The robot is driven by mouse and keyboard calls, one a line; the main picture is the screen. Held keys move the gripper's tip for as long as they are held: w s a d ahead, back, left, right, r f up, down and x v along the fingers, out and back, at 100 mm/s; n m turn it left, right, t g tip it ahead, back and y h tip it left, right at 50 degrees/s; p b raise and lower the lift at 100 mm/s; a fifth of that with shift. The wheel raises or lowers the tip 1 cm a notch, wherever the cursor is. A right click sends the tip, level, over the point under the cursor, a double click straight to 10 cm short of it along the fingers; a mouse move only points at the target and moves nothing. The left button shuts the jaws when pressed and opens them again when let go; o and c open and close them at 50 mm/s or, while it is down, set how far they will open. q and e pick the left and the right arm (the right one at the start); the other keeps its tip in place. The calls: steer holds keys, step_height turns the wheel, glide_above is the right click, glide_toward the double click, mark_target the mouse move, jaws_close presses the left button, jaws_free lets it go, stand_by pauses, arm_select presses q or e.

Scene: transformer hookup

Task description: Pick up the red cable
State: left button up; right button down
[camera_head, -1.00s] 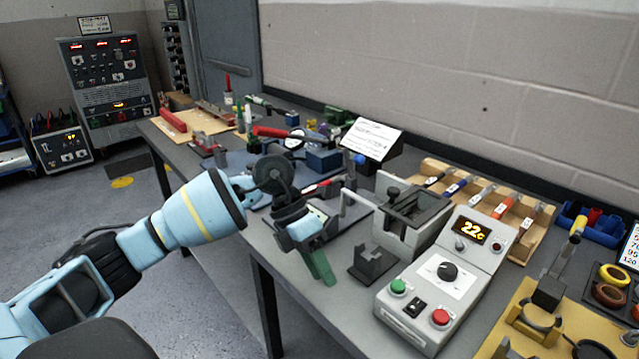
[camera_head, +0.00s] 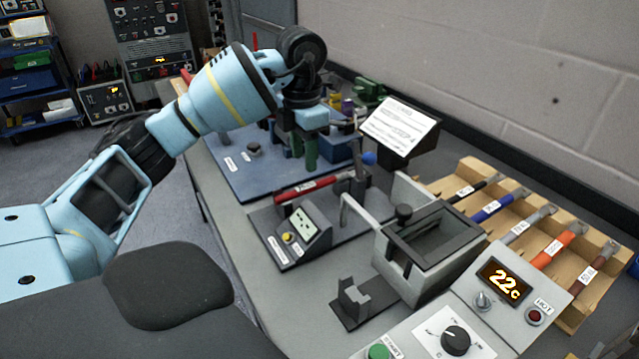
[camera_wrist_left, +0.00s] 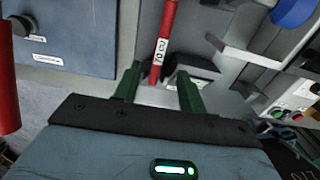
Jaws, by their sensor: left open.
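The red cable (camera_head: 308,188) with a white label lies across a stand beside a small meter box (camera_head: 296,236). My left gripper (camera_head: 298,150) is open, with green fingers pointing down, above the blue board (camera_head: 250,178) and a little behind the cable in the head view. In the left wrist view, the labelled red cable (camera_wrist_left: 164,42) runs lengthwise ahead of the gap between the open fingertips (camera_wrist_left: 158,76). I see nothing held between them. My right gripper is not in view.
A tilted white card stand (camera_head: 400,128) and a grey open-topped pot (camera_head: 425,250) stand to the right. A control box reading 22 (camera_head: 505,285) is at the front right. Another red rod (camera_wrist_left: 8,80) shows at the wrist view's left edge.

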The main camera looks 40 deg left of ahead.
mark_target(306, 187)
arm_select(q)
step_height(306, 187, down, 2)
steer(key=shift+w+f, duration=0.15)
steer(key=shift+f, duration=2.55)
jaws_close()
